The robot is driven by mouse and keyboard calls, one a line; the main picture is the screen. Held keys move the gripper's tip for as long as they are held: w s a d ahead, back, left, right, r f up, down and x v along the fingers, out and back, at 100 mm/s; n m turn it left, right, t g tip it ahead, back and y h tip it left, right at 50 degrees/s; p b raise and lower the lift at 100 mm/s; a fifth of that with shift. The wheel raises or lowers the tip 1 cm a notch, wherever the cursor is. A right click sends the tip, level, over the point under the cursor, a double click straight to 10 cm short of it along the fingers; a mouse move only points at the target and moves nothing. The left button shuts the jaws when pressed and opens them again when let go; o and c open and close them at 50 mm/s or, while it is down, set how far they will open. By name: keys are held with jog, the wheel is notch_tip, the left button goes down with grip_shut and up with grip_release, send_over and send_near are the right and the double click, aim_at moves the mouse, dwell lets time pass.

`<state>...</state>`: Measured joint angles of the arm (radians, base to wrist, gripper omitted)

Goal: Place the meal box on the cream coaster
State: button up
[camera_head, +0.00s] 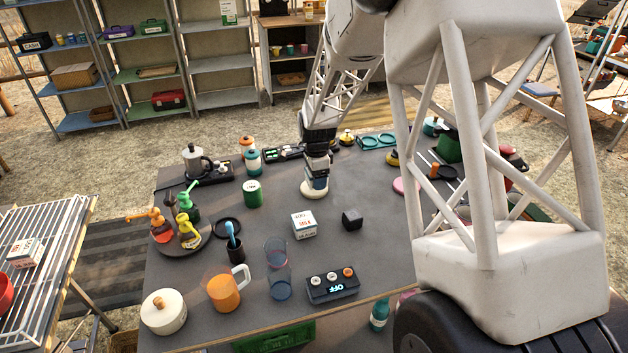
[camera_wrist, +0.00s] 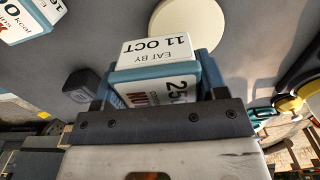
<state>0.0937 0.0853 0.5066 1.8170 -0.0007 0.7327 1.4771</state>
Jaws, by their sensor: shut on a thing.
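My gripper (camera_head: 317,168) is shut on the meal box (camera_head: 317,183), a blue box with white labels. In the wrist view the meal box (camera_wrist: 158,62) sits between the fingers of my gripper (camera_wrist: 158,92), its label reading "EAT BY 11 OCT". The cream coaster (camera_head: 308,191) is a round pale disc on the dark table. In the head view the box appears over the coaster's right part. In the wrist view the coaster (camera_wrist: 188,18) shows beyond the box, which covers its near edge. I cannot tell whether the box touches it.
A similar white-labelled box (camera_head: 303,225) and a black cube (camera_head: 352,218) stand nearer on the table. A green can (camera_head: 252,194) is to the left. Yellow-and-black items (camera_head: 346,138) and a teal two-ring holder (camera_head: 377,141) lie behind.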

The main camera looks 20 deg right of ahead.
jog(key=shift+w+d+f, duration=0.1)
jog(key=shift+w, duration=1.05)
jog(key=shift+w, duration=0.5)
jog(key=shift+s+f, duration=0.1)
jog(key=shift+f, duration=1.65)
jog(key=shift+f, duration=0.15)
jog(key=o, duration=1)
notch_tip(320, 180, up, 12)
